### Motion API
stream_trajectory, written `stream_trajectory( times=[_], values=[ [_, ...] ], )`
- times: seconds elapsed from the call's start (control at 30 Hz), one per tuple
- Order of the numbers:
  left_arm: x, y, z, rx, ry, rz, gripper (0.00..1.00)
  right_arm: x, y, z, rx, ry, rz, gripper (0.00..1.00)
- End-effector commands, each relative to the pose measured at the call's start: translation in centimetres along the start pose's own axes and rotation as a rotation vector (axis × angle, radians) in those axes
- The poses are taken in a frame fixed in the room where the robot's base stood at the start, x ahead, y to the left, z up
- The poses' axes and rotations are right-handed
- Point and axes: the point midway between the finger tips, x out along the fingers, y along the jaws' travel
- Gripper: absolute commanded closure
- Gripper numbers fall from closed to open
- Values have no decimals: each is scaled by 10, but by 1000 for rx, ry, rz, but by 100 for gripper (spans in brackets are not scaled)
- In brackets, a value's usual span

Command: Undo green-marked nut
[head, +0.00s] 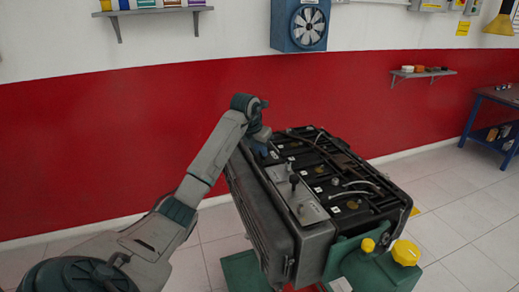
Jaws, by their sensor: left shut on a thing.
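The engine trainer (268,217) is a dark block with a black top, standing at a slant in the middle of the head view. Its top carries small white labels, hoses, a grey plate (289,184) and several fittings. My left gripper (263,143) is at the far left corner of the engine top, pointing down. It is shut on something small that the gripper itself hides. I cannot make out a green-marked nut; it may be hidden or too small to tell. My right gripper is not in view.
Yellow caps (405,252) stick up at the engine's near right, on a green base (378,275). A red and white wall (120,130) stands behind. A blue-legged bench (495,97) is at the far right.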

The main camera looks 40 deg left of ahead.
Motion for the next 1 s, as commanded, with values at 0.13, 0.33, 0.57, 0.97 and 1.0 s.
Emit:
stream_trajectory(
  times=[0.13, 0.33, 0.57, 0.97, 1.0],
  values=[
    [-1, -2, 2, -127, -5, 53, 100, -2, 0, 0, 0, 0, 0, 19],
    [-1, -4, 2, -289, -3, 120, 100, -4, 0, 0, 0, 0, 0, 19],
    [-1, -5, 2, -434, -3, 181, 100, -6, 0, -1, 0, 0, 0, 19],
    [-1, -6, 3, -550, -4, 230, 100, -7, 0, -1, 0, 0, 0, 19],
    [-1, -6, 3, -553, -4, 232, 100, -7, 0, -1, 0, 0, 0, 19]
  ],
)
